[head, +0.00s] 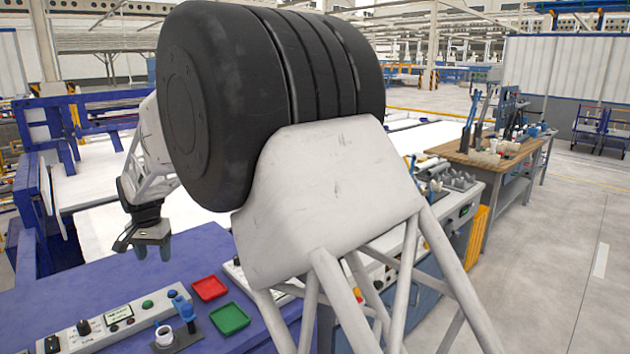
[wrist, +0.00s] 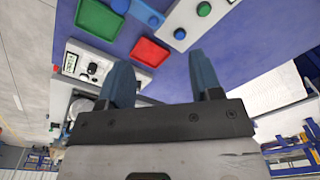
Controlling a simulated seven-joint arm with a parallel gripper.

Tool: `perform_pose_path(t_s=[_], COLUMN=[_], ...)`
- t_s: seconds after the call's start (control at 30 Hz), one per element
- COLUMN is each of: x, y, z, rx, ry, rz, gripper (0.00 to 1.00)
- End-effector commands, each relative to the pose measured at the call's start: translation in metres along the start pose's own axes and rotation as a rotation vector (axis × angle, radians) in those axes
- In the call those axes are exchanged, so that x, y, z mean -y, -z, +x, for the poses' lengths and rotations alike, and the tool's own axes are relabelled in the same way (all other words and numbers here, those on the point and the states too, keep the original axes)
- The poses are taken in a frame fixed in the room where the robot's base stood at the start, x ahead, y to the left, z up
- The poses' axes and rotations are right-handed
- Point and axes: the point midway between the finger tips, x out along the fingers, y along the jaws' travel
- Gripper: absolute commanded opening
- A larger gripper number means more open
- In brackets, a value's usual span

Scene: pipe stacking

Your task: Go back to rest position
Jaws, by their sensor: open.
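My gripper (head: 152,252) hangs over the blue table (head: 130,285) on the left of the head view, with its fingers pointing down. In the wrist view, the two blue-grey fingers of my gripper (wrist: 163,80) stand wide apart with nothing between them. The gripper is open, empty and apart from the objects on the table. The large black and white links of my arm hide the middle of the head view.
A red tray (head: 209,288) and a green tray (head: 230,319) lie on the table. A blue pipe piece (head: 185,310) and a white pipe piece (head: 164,336) stand beside them. A control panel (head: 110,320) lies at the front. A wooden workbench (head: 490,155) stands at right.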

Motion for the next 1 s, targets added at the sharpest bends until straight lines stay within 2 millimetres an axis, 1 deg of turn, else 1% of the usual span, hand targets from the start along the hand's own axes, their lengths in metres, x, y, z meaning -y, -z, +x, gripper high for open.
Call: perform_pose_path(t_s=[0.03,0.1,0.27,0.4,0.47,0.6,0.73,0.87,1.0], x=[-0.021,-0.046,-0.104,-0.154,-0.175,-0.223,-0.266,-0.307,-0.349], y=[0.002,0.002,0.0,-0.007,-0.011,-0.023,-0.037,-0.055,-0.077], z=[-0.011,-0.022,-0.048,-0.068,-0.076,-0.093,-0.107,-0.119,-0.129], rx=[-0.005,-0.009,-0.021,-0.031,-0.036,-0.048,-0.059,-0.07,-0.082], ry=[0.003,0.004,0.009,0.011,0.012,0.014,0.015,0.016,0.014], rz=[0.005,0.007,0.011,0.015,0.016,0.021,0.025,0.027,0.031], gripper=[0.59,0.59,0.59,0.59,0.59,0.59,0.59,0.59,0.59])
